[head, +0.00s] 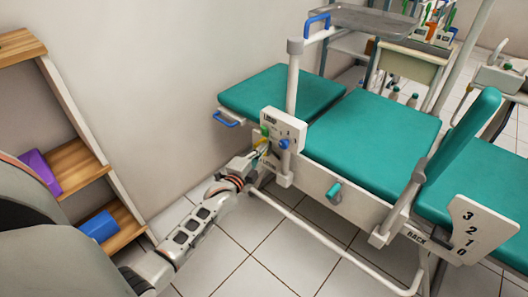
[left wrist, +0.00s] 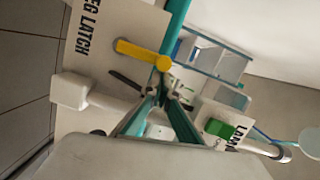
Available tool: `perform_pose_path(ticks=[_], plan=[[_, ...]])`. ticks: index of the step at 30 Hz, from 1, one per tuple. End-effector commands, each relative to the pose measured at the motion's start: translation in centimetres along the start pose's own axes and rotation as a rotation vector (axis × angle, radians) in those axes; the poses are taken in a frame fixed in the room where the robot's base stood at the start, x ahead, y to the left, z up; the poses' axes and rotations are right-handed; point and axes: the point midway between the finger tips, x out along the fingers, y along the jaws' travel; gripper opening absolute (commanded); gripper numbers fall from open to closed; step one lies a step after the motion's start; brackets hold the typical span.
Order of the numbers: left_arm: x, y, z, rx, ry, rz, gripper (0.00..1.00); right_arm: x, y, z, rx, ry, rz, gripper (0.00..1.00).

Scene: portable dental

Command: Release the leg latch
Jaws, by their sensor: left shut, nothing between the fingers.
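The teal dental chair (head: 372,135) stands across the head view. A white panel marked "LEG LATCH" (left wrist: 85,30) shows in the left wrist view, with a yellow latch lever (left wrist: 140,52) sticking out sideways from it. In the head view the yellow lever (head: 261,142) is small and partly hidden by my gripper. My left gripper (head: 261,153) is at the panel below the leg cushion. In the left wrist view its fingertips (left wrist: 164,84) are together, empty, just beside the lever's round end. I cannot tell whether they touch it. My right gripper is out of view.
A green switch (left wrist: 221,129) with a lamp label sits near the fingers. A blue knob (head: 284,144) is on the panel's right side, and a blue handle (head: 226,119) is on the leg cushion. A wooden shelf (head: 75,165) stands left; floor is clear between.

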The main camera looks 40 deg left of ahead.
Motion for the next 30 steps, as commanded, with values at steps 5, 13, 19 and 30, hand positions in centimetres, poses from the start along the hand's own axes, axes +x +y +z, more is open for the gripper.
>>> perform_pose_path(ticks=[5,13,19,30], plan=[[0.0,-0.1,0.0,0.0,0.0,-0.001,0.0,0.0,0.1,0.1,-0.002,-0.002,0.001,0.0],[0.2,-0.6,0.2,-0.037,0.001,0.006,0.0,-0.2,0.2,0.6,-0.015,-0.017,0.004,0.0],[0.1,-0.5,0.5,-0.065,0.001,0.015,0.0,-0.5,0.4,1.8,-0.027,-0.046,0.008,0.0],[0.5,-1.4,1.4,-0.169,0.001,0.036,0.0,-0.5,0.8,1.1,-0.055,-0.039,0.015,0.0]])
